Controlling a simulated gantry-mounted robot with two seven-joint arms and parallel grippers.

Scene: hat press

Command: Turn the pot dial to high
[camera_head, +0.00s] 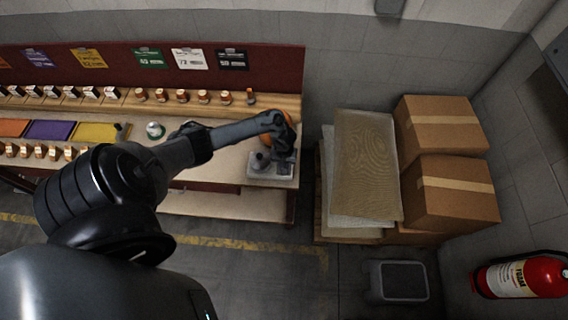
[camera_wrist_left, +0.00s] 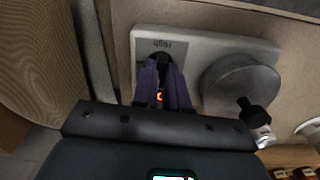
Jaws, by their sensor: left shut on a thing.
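The grey pot (camera_wrist_left: 240,85) with a black knob sits on a pale base plate (camera_wrist_left: 205,45) in the left wrist view. The pot also shows in the head view (camera_head: 262,160) at the counter's right end. The black pot dial (camera_wrist_left: 160,60) is on the base beside the pot, close to the printed word "High". My left gripper (camera_wrist_left: 164,88) is shut on the dial, its two fingers on either side of it. A small orange-red glow shows between the fingers. The fingers hide most of the dial, so its pointer cannot be read. My right gripper is not in view.
The counter (camera_head: 225,165) holds coloured sheets and several small jars to the left. Stacked boards (camera_head: 365,165) and cardboard boxes (camera_head: 450,190) stand to the right, past a gap.

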